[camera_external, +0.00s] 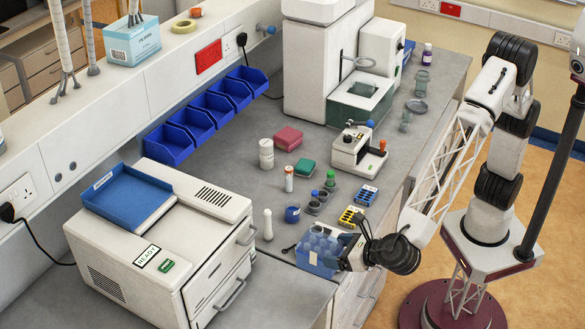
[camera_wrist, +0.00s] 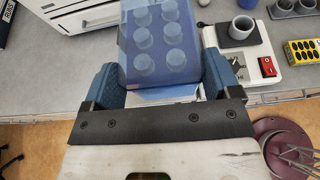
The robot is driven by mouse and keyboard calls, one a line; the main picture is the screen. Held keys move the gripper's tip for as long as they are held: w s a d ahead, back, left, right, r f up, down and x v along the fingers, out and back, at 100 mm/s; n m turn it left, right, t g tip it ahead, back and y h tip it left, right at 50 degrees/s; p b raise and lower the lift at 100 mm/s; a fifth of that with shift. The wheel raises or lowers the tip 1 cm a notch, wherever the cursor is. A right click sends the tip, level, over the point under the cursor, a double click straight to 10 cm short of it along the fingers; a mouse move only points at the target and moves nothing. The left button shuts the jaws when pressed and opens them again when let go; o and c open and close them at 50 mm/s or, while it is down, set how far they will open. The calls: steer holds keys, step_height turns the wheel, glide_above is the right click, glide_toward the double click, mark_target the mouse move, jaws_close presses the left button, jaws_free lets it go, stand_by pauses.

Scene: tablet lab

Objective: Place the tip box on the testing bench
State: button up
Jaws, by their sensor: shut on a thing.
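The tip box (camera_external: 322,250) is a translucent blue box with round bumps in rows on its top. It is in my gripper (camera_external: 350,250) near the front edge of the grey bench (camera_external: 240,186). In the wrist view the tip box (camera_wrist: 158,45) sits between the two blue finger pads of my gripper (camera_wrist: 160,82), which is shut on its sides. The bench (camera_wrist: 50,85) shows around it there. The box looks upright; I cannot tell whether its bottom touches the bench. My gripper hides its near side.
A white drawered machine (camera_external: 165,245) stands left of the box. A white device with a grey cup (camera_wrist: 240,28) is close on the right in the wrist view.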

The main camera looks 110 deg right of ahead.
step_height(320, 180, down, 7)
steer(key=shift+r, duration=0.1)
steer(key=shift+w, duration=0.1)
stand_by(0.3)
steer(key=w+a, duration=0.2)
steer(key=w, duration=0.5)
steer(key=w+a+f, duration=0.1)
steer(key=w+a, duration=0.2)
steer(key=w, duration=0.5)
steer(key=shift+a+f, duration=0.2)
steer(key=shift+a, duration=0.05)
steer(key=shift+s+f, duration=0.1)
steer(key=shift+f, duration=1.65)
steer(key=shift+f, duration=0.15)
steer(key=o, duration=0.8)
steer(key=shift+o, duration=0.2)
